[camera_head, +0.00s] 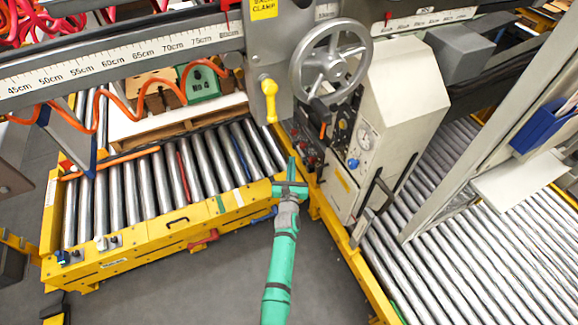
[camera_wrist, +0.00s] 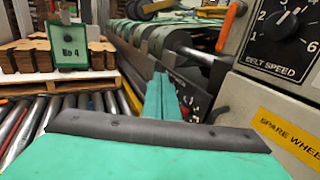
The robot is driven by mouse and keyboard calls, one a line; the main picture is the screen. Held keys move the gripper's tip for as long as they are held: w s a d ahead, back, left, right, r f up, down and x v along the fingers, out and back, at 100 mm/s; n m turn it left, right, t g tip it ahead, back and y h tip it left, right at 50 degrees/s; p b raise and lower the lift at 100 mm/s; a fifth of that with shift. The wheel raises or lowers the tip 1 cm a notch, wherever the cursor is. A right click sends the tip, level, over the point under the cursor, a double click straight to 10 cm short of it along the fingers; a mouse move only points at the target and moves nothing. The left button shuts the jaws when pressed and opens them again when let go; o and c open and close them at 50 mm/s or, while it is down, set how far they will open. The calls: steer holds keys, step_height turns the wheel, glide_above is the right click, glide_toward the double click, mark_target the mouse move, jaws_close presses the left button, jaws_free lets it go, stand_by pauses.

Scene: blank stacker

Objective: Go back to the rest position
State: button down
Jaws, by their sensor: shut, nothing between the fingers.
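My green gripper (camera_head: 291,178) is at the end of my green arm, near the inner corner of the yellow conveyor frame and to the left of the grey machine cabinet. In the wrist view its fingers (camera_wrist: 162,95) are together with nothing between them. They point towards the machine's dark side below the rollers. No object is held. Whether the gripper touches the frame cannot be told.
A yellow-framed roller conveyor (camera_head: 165,232) lies left. The grey cabinet (camera_head: 393,110) with a handwheel (camera_head: 331,62) stands close right. A pallet of brown blanks with a green "No 4" sign (camera_wrist: 69,46) is behind. Grey floor (camera_head: 205,285) is open in front.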

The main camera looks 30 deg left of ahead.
steer(key=shift+s+a, duration=0.35)
steer(key=shift+s, duration=0.25)
